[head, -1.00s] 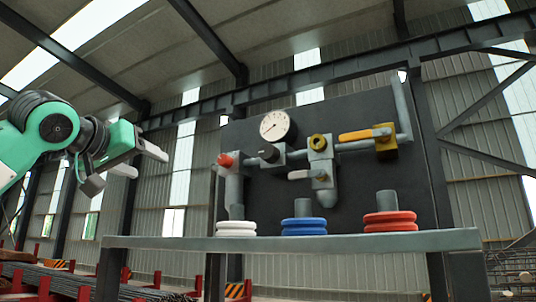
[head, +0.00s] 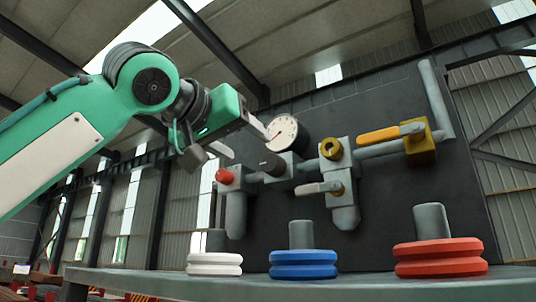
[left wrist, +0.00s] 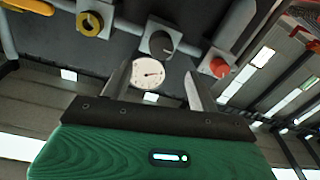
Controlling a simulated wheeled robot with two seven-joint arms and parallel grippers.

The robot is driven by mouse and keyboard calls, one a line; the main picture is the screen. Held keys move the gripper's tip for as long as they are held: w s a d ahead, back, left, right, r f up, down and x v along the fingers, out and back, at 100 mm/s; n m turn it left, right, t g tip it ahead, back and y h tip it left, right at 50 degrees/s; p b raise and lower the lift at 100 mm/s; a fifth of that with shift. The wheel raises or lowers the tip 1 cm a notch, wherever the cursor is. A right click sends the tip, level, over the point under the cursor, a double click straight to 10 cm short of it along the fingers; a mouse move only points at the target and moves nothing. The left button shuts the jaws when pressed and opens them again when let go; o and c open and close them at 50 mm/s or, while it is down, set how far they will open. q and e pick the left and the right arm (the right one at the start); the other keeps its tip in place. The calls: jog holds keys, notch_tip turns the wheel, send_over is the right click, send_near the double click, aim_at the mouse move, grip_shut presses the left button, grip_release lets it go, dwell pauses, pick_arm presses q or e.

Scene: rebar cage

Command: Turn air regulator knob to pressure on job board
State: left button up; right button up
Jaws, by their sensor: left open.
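The dark regulator knob (head: 268,162) sits on a grey block of the pipework, between a red knob (head: 224,176) and a brass-yellow round fitting (head: 331,148). A white round gauge (head: 283,134) is just above it; its scale is too small to read. My left gripper (head: 251,146) is open and empty, just left of the gauge and knob. In the left wrist view the knob (left wrist: 161,42) lies beyond the open fingers (left wrist: 157,85), apart from them, and the gauge shows between them. I see no readable job board. My right gripper is out of view.
A dark panel (head: 400,190) backs the pipes. A yellow-handled valve (head: 392,133) and a grey lever (head: 318,188) stick out on the right. White (head: 214,264), blue (head: 303,264) and red (head: 440,257) stacked rings stand on the grey ledge (head: 340,285) below.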

aim_at(268, 160)
pick_arm(q)
jog(key=p+x, duration=0.2)
jog(key=x, duration=0.6)
jog(key=shift+r, duration=0.1)
jog(key=shift+w+d, duration=0.35)
jog(key=shift+w, duration=0.2)
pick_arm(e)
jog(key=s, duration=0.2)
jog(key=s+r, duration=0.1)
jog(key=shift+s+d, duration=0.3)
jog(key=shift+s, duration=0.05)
pick_arm(q)
jog(key=shift+s, duration=0.1)
jog(key=shift+a, duration=0.1)
jog(key=shift+c, duration=1.2)
jog(key=c, duration=0.7)
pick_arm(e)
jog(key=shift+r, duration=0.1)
